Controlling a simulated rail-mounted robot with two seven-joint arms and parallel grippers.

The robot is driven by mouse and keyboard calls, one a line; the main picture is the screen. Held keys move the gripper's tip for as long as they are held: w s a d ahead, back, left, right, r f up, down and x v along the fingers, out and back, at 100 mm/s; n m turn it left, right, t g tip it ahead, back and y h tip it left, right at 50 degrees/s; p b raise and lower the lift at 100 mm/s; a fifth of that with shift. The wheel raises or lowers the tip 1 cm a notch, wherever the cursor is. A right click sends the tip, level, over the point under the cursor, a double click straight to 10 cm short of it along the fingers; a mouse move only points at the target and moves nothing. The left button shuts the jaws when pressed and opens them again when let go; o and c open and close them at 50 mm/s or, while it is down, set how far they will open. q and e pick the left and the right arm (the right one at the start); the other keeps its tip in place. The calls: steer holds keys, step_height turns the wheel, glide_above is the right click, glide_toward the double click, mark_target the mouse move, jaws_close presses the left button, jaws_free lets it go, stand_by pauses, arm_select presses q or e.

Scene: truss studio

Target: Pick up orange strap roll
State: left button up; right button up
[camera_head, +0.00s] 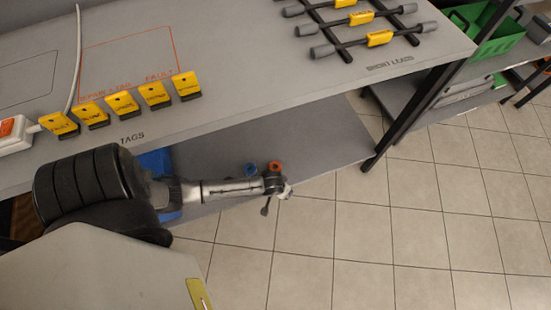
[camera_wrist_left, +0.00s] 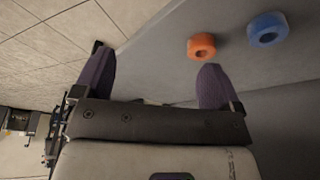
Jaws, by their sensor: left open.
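The orange strap roll (camera_head: 275,167) lies on the lower grey shelf, close to its front edge. In the left wrist view the orange strap roll (camera_wrist_left: 201,46) is just beyond the tip of the right-hand finger, not between the fingers. My left gripper (camera_wrist_left: 156,58) is open and empty, with its two purple-grey fingers wide apart. In the head view my left gripper (camera_head: 275,190) is small and partly hidden by its wrist, beside the roll. I cannot tell whether a finger touches the roll. My right gripper is not in view.
A blue roll (camera_head: 251,169) sits next to the orange one; it also shows in the left wrist view (camera_wrist_left: 267,29). The upper worktop (camera_head: 235,95) overhangs the lower shelf (camera_head: 325,150), carrying several yellow tags (camera_head: 121,104). A dark table leg (camera_head: 415,100) stands right. Tiled floor is open in front.

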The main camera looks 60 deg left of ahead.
mark_target(275, 167)
arm_select(q)
steer(key=w+a+f+n, duration=0.1)
steer(key=a, duration=0.2)
steer(key=w+a+f+n+y, duration=0.1)
steer(key=a, duration=0.3)
steer(key=w+a+f+n, duration=0.1)
steer(key=a+f, duration=0.1)
steer(key=a, duration=0.1)
steer(key=shift+a+f+n, duration=0.1)
steer(key=shift+a+n, duration=0.2)
steer(key=shift+a, duration=0.1)
steer(key=shift+a+f+y+b, duration=0.25)
steer(key=shift+f+y+b, duration=0.05)
steer(key=shift+f+b, duration=0.3)
steer(key=shift+w+a+f+b, duration=0.15)
steer(key=shift+f+b, duration=0.05)
steer(key=shift+b, duration=0.25)
steer(key=b+x, duration=0.5)
steer(key=b, duration=0.1)
steer(key=shift+w+a+f+b, duration=0.1)
steer(key=shift+f+b, duration=0.3)
steer(key=shift+b, duration=0.1)
steer(key=shift+c, duration=0.6)
steer(key=c, duration=0.9)
